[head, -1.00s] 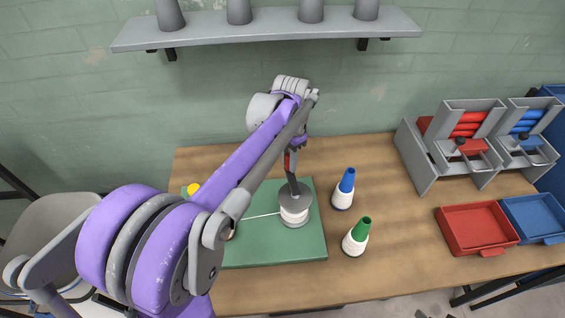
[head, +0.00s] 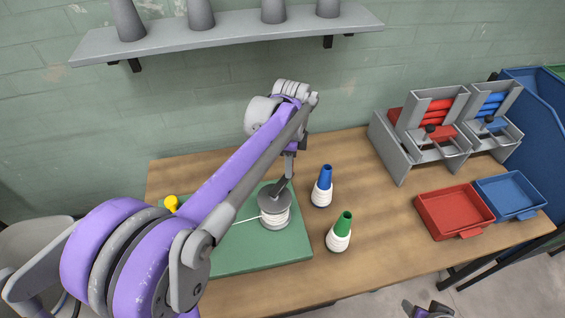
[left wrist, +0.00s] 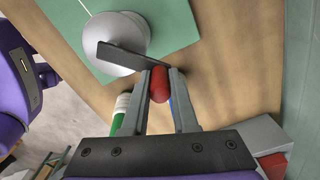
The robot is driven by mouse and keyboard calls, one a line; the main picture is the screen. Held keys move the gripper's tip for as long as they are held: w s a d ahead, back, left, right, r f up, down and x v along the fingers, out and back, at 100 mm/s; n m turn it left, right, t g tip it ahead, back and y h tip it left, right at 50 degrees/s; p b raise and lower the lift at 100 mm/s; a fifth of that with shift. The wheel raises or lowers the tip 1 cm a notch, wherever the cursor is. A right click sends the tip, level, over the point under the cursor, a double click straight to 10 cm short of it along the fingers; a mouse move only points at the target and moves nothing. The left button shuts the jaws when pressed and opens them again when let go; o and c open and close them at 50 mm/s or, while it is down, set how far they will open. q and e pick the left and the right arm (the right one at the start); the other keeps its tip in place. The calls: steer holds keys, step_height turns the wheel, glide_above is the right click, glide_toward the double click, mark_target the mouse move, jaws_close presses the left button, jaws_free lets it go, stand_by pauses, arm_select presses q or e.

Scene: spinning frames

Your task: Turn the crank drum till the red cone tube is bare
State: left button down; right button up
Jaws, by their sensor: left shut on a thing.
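The crank drum (head: 274,218), a grey disc over a white thread winding, stands on a green board (head: 240,262). Its dark crank bar (left wrist: 125,56) ends in a red handle (left wrist: 159,86). My left gripper (head: 289,178) is shut on that handle; the left wrist view shows it between the fingertips (left wrist: 160,82). A white thread runs left from the drum and passes behind my left arm. The red cone tube cannot be seen; my arm covers that side of the board. Part of my right gripper (head: 428,310) seems to show at the bottom edge.
A blue-tipped cone (head: 322,187) and a green-tipped cone (head: 339,232) with white thread stand right of the board. A yellow knob (head: 171,203) shows at left. A red tray (head: 455,212), blue tray (head: 511,195) and grey rack (head: 391,146) stand at right.

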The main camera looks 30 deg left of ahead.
arm_select(q)
steer(key=shift+s+d+m, duration=0.25)
steer(key=shift+d+m, duration=0.4)
steer(key=shift+m, duration=0.45)
steer(key=shift+s+d+m, duration=0.3)
steer(key=shift+d+m, duration=0.3)
steer(key=shift+m, duration=0.5)
steer(key=shift+s+d+m, duration=0.25)
steer(key=shift+d+m, duration=0.4)
steer(key=shift+m, duration=0.45)
steer(key=c, duration=0.7)
jaws_free()
step_height(320, 180, up, 11)
steer(key=shift+f, duration=0.1)
